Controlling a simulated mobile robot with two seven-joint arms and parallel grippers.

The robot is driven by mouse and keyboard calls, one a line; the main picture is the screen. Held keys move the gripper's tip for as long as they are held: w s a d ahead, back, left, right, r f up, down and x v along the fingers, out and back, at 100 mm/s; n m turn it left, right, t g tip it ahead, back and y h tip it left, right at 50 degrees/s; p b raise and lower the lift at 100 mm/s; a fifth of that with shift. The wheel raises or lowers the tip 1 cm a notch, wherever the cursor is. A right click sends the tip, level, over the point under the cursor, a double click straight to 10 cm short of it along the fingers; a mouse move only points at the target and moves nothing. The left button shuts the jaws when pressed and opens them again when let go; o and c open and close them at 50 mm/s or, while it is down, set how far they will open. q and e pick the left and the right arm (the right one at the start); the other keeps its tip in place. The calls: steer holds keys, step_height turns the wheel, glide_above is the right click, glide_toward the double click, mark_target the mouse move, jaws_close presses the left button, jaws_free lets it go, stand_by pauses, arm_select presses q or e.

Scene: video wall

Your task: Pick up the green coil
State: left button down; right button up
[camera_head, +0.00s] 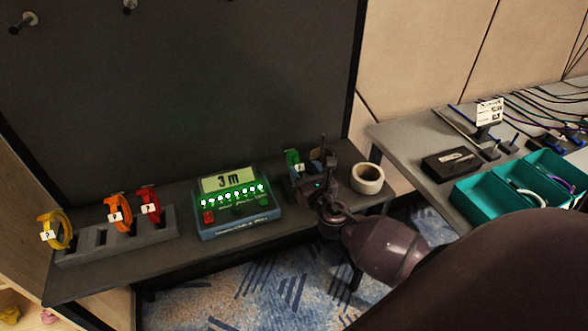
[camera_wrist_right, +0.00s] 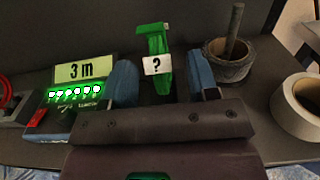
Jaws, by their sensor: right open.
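The green coil (camera_wrist_right: 153,45) stands upright on the dark bench in the right wrist view, with a white "?" tag on it. In the head view the green coil (camera_head: 292,159) is partly hidden behind my right gripper (camera_head: 310,170). In the wrist view my right gripper (camera_wrist_right: 165,85) is open, with one blue finger on each side of the coil. I cannot tell whether the fingers touch it. My left gripper is not in view.
A tester (camera_head: 237,206) reading "3 m" stands left of my right gripper. A rack (camera_head: 82,252) holds yellow, orange and red coils further left. A tape roll (camera_head: 367,178) lies to the right. Teal bins (camera_head: 482,206) stand on the right-hand table.

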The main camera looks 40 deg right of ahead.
mark_target(299, 165)
steer(key=shift+x, duration=2.6)
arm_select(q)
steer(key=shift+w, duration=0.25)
arm_select(e)
steer(key=shift+a, duration=0.2)
steer(key=shift+c, duration=0.3)
